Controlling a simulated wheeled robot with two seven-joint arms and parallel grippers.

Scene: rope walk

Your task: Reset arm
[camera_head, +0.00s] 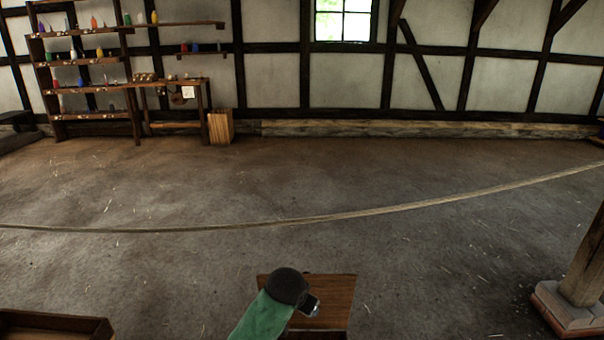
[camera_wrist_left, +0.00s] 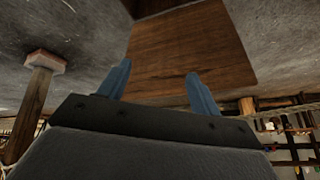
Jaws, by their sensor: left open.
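My left arm comes up from the bottom of the head view in a green sleeve. Its left gripper (camera_head: 311,305) is over a small wooden tabletop (camera_head: 335,290). In the left wrist view, the two blue fingers of the left gripper (camera_wrist_left: 160,85) are spread apart with nothing between them. The wooden tabletop (camera_wrist_left: 185,50) fills the space beyond them and looks bare. I cannot tell how far the fingers are above it. My right gripper is in neither view.
A rope (camera_head: 370,211) hangs in a shallow curve across the room. A wooden post (camera_head: 588,265) on a brick base stands at right. A wooden box (camera_head: 50,322) is at lower left. Shelves (camera_head: 85,60) with coloured bottles and a crate (camera_head: 220,127) line the back wall. The middle floor is clear.

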